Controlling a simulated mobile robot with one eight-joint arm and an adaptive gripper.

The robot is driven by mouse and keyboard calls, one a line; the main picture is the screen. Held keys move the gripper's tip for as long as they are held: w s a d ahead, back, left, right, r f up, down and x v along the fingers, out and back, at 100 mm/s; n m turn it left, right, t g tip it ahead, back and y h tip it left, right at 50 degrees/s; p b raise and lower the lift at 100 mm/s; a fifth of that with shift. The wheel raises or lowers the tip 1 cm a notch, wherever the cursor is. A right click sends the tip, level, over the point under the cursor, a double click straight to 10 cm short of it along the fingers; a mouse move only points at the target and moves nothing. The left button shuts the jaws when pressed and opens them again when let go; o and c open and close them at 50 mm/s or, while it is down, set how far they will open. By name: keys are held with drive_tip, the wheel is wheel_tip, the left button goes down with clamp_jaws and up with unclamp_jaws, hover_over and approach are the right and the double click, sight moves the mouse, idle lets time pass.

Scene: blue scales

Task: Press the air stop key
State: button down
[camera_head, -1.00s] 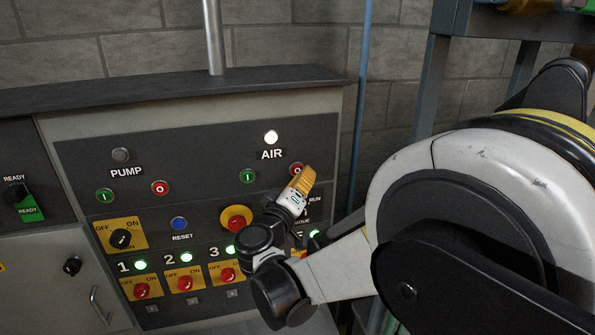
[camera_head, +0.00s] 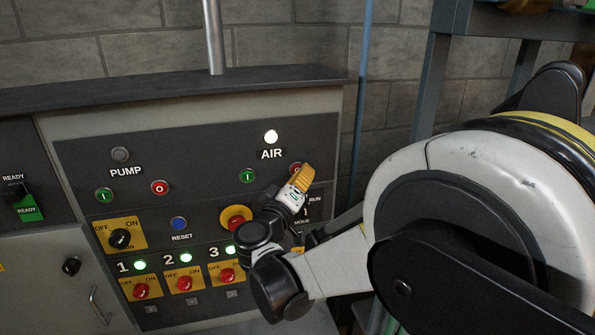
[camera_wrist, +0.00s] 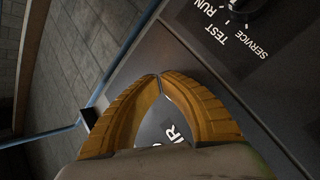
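The air stop key, a red round button marked O (camera_head: 296,168), sits under the AIR label at the right of the control panel (camera_head: 210,150). It is mostly covered by my gripper (camera_head: 304,172) in the head view. The AIR lamp (camera_head: 271,137) above it is lit white. The green air start key (camera_head: 248,175) is left of the stop key. In the wrist view my gripper's yellow fingers (camera_wrist: 160,76) meet at the tips with nothing between them. Part of the AIR label (camera_wrist: 176,133) shows through the gap behind the tips. The stop key is not visible there; contact cannot be told.
A yellow-ringed red emergency button (camera_head: 236,219) and a blue reset button (camera_head: 179,224) are below. A RUN/TEST/SERVICE selector (camera_wrist: 245,8) is close to my gripper in the wrist view. The pump keys (camera_head: 160,188) are farther left. A blue pipe (camera_head: 360,100) runs right of the panel.

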drive_tip(key=shift+w, duration=0.3)
drive_tip(key=shift+s, duration=0.15)
idle(0.5)
drive_tip(key=shift+s+d, duration=0.1)
drive_tip(key=shift+s, duration=0.55)
drive_tip(key=s, duration=0.2)
drive_tip(key=s+d+b, duration=0.1)
drive_tip(key=s, duration=0.1)
drive_tip(key=shift+s, duration=0.4)
